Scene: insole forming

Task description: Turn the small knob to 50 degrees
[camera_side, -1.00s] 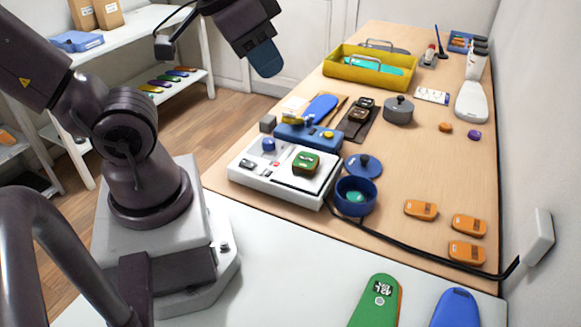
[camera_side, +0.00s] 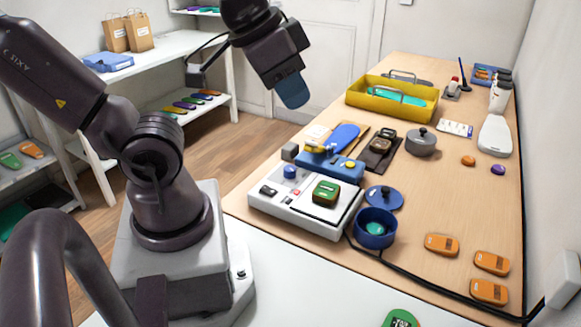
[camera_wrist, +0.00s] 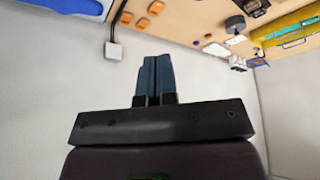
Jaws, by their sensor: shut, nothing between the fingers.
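A white device (camera_side: 337,224) sits on the wooden table, with a round blue knob (camera_side: 291,172) at its back left corner. A blue unit (camera_side: 330,164) behind it carries a small yellow knob (camera_side: 349,165). I cannot tell which of the two is the small knob, and no angle marks can be read. My gripper (camera_side: 293,92) is shut and empty, its blue fingers hanging high in the air, well apart from both knobs. In the wrist view the shut fingers (camera_wrist: 154,75) point toward a plain pale surface; neither knob can be made out there.
A green pad (camera_side: 325,191) lies on the white device. A blue pot (camera_side: 375,228) and its lid (camera_side: 384,198) stand to its right. A black cable (camera_side: 420,283) runs along the table's front edge. A yellow tray (camera_side: 360,98) and grey pot (camera_side: 421,142) are behind.

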